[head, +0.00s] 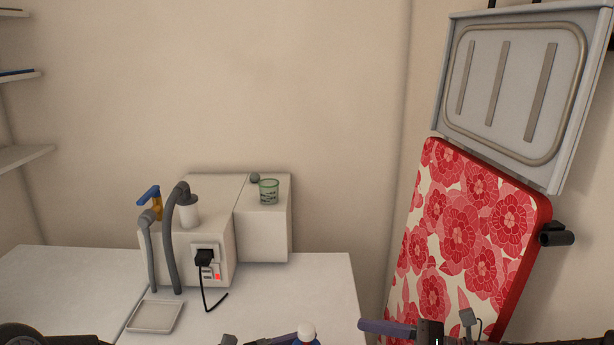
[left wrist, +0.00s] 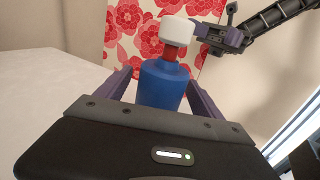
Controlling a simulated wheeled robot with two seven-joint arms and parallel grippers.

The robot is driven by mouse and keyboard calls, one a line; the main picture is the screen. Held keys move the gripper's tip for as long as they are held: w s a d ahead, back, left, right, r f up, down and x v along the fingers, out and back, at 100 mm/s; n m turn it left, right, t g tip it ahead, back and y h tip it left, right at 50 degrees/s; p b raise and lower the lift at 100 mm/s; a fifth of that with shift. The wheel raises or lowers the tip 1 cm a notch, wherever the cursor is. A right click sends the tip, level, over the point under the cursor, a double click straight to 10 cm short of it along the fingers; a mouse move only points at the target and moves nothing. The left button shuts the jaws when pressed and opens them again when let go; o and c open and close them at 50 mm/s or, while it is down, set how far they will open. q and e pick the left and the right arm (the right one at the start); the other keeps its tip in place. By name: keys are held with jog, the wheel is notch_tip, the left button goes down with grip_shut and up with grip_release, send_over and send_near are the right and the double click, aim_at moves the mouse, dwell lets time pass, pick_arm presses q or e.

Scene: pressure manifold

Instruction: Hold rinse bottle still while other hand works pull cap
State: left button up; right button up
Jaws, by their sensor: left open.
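The rinse bottle (left wrist: 162,88) has a blue body, a red neck and a white pull cap (left wrist: 175,31). It stands between the two purple fingers of my open left gripper (left wrist: 160,78); I cannot tell whether either finger touches it. In the head view only the white cap (head: 307,331) and a little blue show at the bottom edge, with part of my left gripper (head: 284,339) beside them. My right gripper (left wrist: 212,36) is just right of the cap in the left wrist view, apparently apart from it. It also shows in the head view (head: 385,328); its finger gap is unclear.
A white pressure manifold (head: 217,235) with grey hoses and a blue-handled valve (head: 149,195) stands on the white counter (head: 310,300). A green cup (head: 269,191) sits on its side box. A shallow tray (head: 155,316) lies in front. A red floral panel (head: 455,240) leans at right.

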pick_arm(q)
jog(key=v, duration=0.5)
jog(key=shift+s+a, duration=0.15)
jog(key=shift+a, duration=0.2)
jog(key=shift+r, duration=0.1)
